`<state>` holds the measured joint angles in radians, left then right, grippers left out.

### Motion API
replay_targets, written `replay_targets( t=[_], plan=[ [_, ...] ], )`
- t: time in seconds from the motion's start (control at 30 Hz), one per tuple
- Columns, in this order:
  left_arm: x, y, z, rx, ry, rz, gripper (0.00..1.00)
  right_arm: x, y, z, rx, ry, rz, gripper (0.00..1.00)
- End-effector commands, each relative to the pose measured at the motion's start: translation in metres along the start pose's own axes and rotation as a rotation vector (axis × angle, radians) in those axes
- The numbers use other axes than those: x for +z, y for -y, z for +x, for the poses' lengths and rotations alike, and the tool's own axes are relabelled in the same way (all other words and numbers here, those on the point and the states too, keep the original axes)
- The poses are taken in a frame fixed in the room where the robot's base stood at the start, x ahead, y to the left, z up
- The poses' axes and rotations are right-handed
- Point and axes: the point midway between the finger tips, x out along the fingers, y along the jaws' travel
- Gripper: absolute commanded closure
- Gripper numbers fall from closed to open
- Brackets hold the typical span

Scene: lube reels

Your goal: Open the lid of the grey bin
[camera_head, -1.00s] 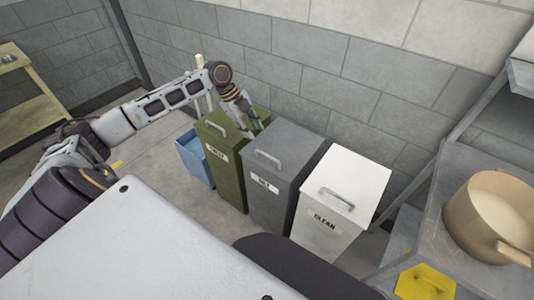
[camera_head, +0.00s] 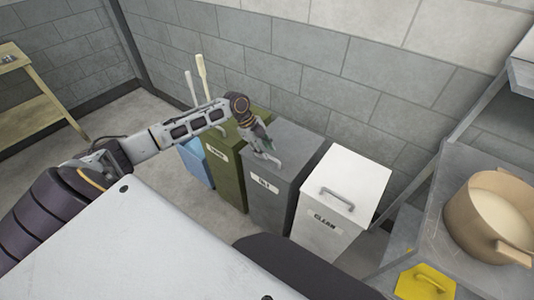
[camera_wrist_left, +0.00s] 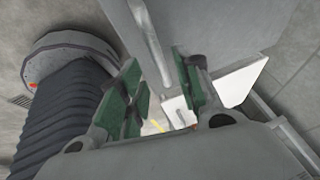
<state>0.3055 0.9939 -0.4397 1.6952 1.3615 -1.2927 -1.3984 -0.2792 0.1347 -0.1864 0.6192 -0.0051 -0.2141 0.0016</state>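The grey bin (camera_head: 275,208) stands between the green bin and the white bin, and its lid (camera_head: 297,152) is down. Its lid handle (camera_head: 270,160) is partly covered by my left gripper (camera_head: 261,149), which is just over it. In the left wrist view, the grey lid handle (camera_wrist_left: 149,40) runs down towards the space between the two green-padded fingers of my left gripper (camera_wrist_left: 158,90). The fingers are apart, with a gap between them. Whether they touch the handle cannot be told. My right gripper is not in view.
The green bin (camera_head: 228,180) is left of the grey one, with a blue bin (camera_head: 197,163) beyond it. The white bin (camera_head: 338,190), marked CLEAN, is on the right. A block wall rises behind. A shelf with a pot (camera_head: 490,215) and a yellow object (camera_head: 426,282) is at right.

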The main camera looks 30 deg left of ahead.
Motion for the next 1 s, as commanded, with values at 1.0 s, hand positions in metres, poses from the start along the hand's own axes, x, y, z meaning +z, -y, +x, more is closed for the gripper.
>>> replay_targets(
  t=[1.0],
  plan=[
    [0.000,0.000,0.023,-0.001,0.001,0.001,1.00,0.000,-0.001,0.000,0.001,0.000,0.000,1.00]
  ],
)
